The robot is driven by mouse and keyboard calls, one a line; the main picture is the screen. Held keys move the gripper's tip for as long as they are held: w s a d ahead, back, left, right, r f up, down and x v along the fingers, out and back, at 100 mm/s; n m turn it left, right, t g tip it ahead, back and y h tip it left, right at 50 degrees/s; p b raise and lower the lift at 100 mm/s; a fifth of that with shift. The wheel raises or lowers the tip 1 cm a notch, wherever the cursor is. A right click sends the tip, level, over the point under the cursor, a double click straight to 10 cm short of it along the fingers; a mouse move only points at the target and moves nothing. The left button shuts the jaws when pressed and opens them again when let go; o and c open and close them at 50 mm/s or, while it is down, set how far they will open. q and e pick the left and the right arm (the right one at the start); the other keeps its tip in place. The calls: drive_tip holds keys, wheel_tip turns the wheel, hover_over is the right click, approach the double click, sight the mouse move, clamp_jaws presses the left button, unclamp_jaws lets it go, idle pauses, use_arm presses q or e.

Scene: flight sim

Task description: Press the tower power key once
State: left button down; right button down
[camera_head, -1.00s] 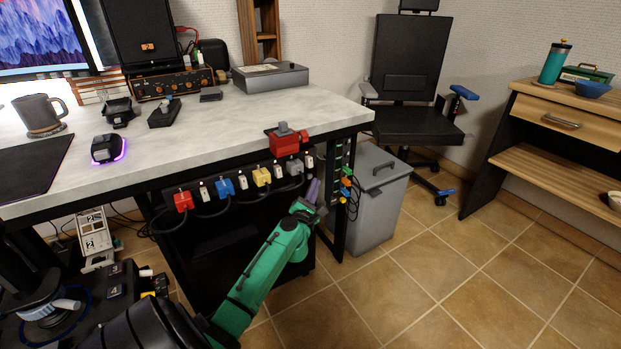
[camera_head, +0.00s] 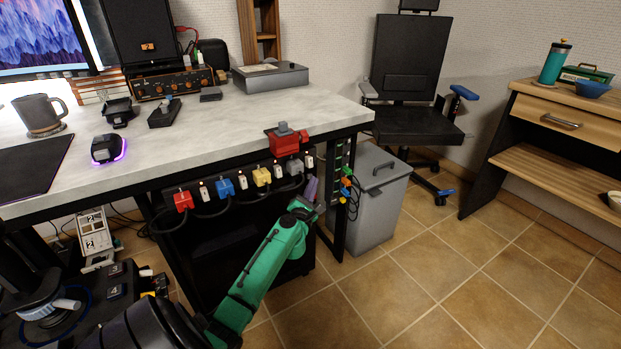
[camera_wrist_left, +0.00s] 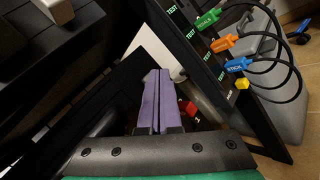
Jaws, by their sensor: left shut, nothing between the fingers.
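My left gripper (camera_head: 310,189) has purple fingers, pressed together with nothing between them. It is below the desk's front edge, beside the right desk leg. In the left wrist view the shut fingers (camera_wrist_left: 157,100) point away into the space under the desk. A small red part (camera_wrist_left: 188,108) with a white mark shows just right of the fingers, partly hidden by them; I cannot tell whether it is the tower power key or whether they touch it. A dark case (camera_head: 225,245) stands under the desk, its face mostly hidden. My right gripper is not in view.
Several coloured plugs and switches, including a blue one (camera_head: 225,187), line the desk's front edge. Green, orange and blue connectors (camera_wrist_left: 236,65) with looping cables hang on the desk leg. A grey bin (camera_head: 375,200) stands right of it. The tiled floor in front is clear.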

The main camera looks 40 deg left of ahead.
use_arm(q)
drive_tip(key=shift+w+a, duration=0.1)
drive_tip(key=shift+a, duration=0.3)
idle(0.5)
drive_tip(key=shift+s+d+p, duration=0.25)
drive_tip(key=shift+d+p, duration=0.05)
drive_tip(key=shift+d, duration=0.55)
drive_tip(key=shift+d, duration=0.1)
drive_tip(key=d, duration=0.1)
drive_tip(key=s+d, duration=0.1)
drive_tip(key=d, duration=0.1)
drive_tip(key=d+p, duration=0.1)
drive_tip(key=shift+s+d, duration=0.25)
drive_tip(key=shift+d, duration=0.1)
idle(0.4)
